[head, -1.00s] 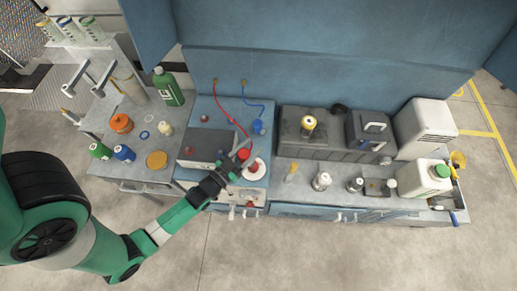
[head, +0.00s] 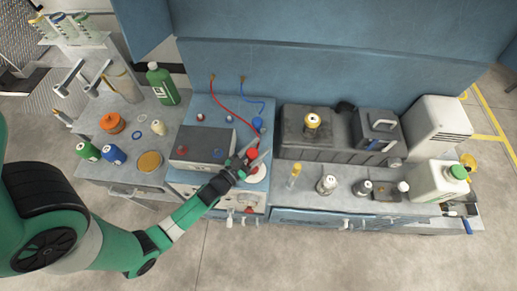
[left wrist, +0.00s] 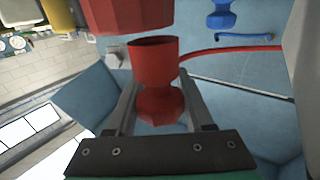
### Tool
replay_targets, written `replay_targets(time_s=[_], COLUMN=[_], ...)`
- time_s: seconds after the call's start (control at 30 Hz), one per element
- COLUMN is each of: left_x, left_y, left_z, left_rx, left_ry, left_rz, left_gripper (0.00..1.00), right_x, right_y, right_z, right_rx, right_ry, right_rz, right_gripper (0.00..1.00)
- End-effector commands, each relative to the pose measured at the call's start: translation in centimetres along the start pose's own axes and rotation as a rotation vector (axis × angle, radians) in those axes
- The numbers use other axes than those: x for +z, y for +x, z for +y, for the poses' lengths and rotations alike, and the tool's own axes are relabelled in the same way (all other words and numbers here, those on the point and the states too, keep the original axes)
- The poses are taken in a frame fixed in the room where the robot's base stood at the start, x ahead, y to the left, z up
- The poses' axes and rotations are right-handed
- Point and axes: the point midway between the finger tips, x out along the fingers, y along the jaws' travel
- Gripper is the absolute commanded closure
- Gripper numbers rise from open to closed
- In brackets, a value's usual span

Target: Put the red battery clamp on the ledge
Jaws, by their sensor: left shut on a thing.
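The red battery clamp (head: 252,153) is between the fingers of my left gripper (head: 247,160) in the head view, above the blue worktop. In the left wrist view the red clamp (left wrist: 158,103) has a narrow waist and flared ends, and both fingers (left wrist: 158,112) are closed on its lower part. A red cord (left wrist: 230,50) runs to it from the right. A larger red object (left wrist: 130,14) fills the top of that view. The blue worktop ledge (head: 228,106) lies behind the battery. My right gripper is not in view.
A grey-black battery (head: 203,145) stands left of the gripper. A blue clamp (head: 257,123) is behind it, and a white disc (head: 257,174) lies just in front. A dark toolbox (head: 300,145) is to the right. Bottles and jars crowd the left bench.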

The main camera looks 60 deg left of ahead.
Motion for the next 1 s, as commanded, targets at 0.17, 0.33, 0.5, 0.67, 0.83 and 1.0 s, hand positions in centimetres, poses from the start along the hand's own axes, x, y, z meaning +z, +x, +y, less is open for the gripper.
replay_targets(time_s=[0.17,0.33,0.5,0.67,0.83,1.0], left_x=[0.7,1.2,1.4,1.6,1.7,1.2], left_y=[0.0,0.0,-0.1,-0.1,-0.1,-0.1], left_z=[0.0,0.0,0.0,0.0,0.0,0.0], left_rx=[0.0,0.0,0.0,-0.001,-0.001,-0.002], left_ry=[0.0,0.0,0.001,0.001,0.002,0.003], left_rz=[0.001,0.001,-0.004,-0.008,-0.011,-0.013], left_gripper=[1.0,1.0,0.44,0.18,0.18,0.18], right_x=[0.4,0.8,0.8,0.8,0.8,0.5], right_y=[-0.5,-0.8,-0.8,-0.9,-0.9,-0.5], right_z=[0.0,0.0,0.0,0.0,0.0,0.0], right_rx=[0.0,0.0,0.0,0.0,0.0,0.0], right_ry=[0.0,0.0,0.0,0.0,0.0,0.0], right_rz=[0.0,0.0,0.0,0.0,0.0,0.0], right_gripper=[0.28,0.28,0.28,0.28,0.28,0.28])
